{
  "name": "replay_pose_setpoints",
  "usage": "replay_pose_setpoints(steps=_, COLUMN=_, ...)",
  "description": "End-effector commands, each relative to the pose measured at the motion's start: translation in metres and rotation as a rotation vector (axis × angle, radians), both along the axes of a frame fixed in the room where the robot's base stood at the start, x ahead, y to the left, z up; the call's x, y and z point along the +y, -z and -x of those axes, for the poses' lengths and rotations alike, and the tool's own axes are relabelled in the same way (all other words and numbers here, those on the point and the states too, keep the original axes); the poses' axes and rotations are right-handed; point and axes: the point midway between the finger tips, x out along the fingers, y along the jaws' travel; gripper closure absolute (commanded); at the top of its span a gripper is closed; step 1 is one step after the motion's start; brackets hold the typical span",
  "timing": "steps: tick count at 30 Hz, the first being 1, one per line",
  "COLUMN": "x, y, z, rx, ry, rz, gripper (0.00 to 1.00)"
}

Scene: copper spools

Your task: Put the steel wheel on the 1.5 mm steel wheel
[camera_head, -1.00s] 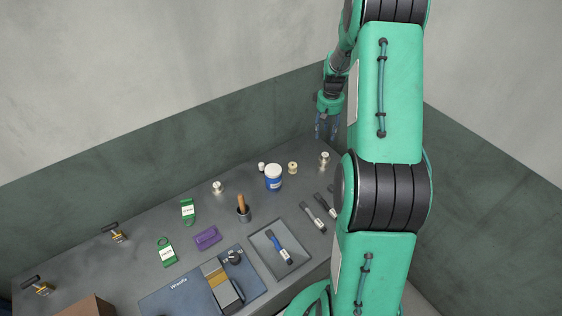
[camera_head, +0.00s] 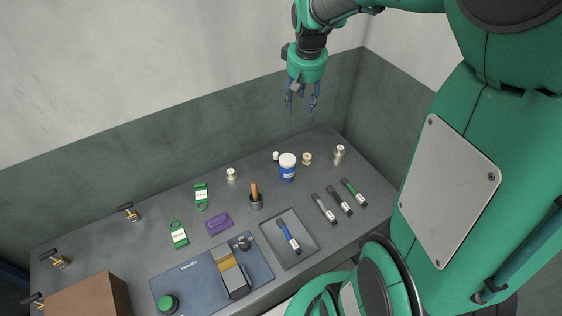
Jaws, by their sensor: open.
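My gripper (camera_head: 301,103) is open and empty, high above the back of the table, its fingers pointing down. Small spool-like pieces stand along the back of the table. A silvery one (camera_head: 231,175) is left of the blue-and-white jar, and another silvery one (camera_head: 339,152) stands at the back right and looks taller. A cream or brass-coloured one (camera_head: 307,159) stands just right of the jar. No label on them is readable, so I cannot tell which is the steel wheel and which the 1.5 mm one. My gripper touches none of them.
The blue-and-white jar (camera_head: 287,168) and a small white piece (camera_head: 276,156) are at the back.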

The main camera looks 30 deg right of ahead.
Motion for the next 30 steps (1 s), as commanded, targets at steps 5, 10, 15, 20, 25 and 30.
replay_pose_setpoints(steps=5, x=0.045, y=-0.031, z=0.029, rx=-0.045, ry=-0.026, rz=0.007, gripper=0.55)
replay_pose_setpoints(steps=10, x=0.083, y=-0.052, z=0.061, rx=-0.084, ry=-0.048, rz=0.009, gripper=0.55)
replay_pose_setpoints(steps=15, x=0.117, y=-0.068, z=0.095, rx=-0.123, ry=-0.070, rz=0.007, gripper=0.55)
replay_pose_setpoints(steps=20, x=0.144, y=-0.078, z=0.129, rx=-0.160, ry=-0.090, rz=0.002, gripper=0.55)
replay_pose_setpoints(steps=25, x=0.170, y=-0.082, z=0.166, rx=-0.199, ry=-0.113, rz=-0.006, gripper=0.55)
replay_pose_setpoints(steps=30, x=0.191, y=-0.082, z=0.202, rx=-0.236, ry=-0.133, rz=-0.016, gripper=0.55)
